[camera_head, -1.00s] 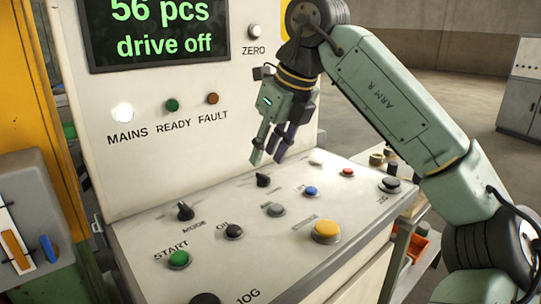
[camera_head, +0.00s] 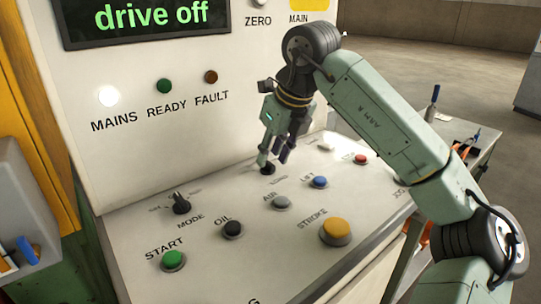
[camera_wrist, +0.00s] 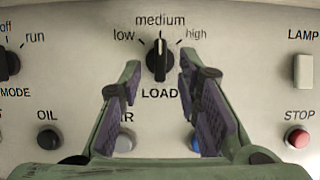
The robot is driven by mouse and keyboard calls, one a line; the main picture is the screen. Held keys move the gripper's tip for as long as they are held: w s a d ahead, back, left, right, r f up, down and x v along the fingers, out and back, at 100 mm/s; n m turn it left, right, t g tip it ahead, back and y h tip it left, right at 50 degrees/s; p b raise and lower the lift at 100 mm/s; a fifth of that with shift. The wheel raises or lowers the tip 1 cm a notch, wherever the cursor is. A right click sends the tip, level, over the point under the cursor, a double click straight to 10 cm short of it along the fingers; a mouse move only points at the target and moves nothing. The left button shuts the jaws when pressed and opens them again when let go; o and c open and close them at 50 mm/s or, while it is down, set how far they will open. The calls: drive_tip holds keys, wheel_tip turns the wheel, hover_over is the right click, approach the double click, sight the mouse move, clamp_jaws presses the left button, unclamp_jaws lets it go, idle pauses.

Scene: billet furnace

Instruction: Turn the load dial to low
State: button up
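The load dial (camera_wrist: 159,62) is a black knob with a white pointer line, set between the words low, medium and high. In the wrist view its pointer stands upright at medium. My gripper (camera_wrist: 160,85) is open, with one finger to each side of the dial; I cannot tell whether either finger touches it. In the head view my gripper (camera_head: 272,158) points down at the panel, right over the load dial (camera_head: 267,168), which it partly hides.
The mode knob (camera_head: 181,203) stands left of the dial. The air button (camera_head: 281,203), blue lift button (camera_head: 319,182) and yellow stroke button (camera_head: 335,232) lie nearby. A white lamp switch (camera_wrist: 303,70) and red stop button (camera_wrist: 298,137) are at right in the wrist view.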

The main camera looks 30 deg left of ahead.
drive_tip(key=shift+x, duration=0.95)
clamp_jaws()
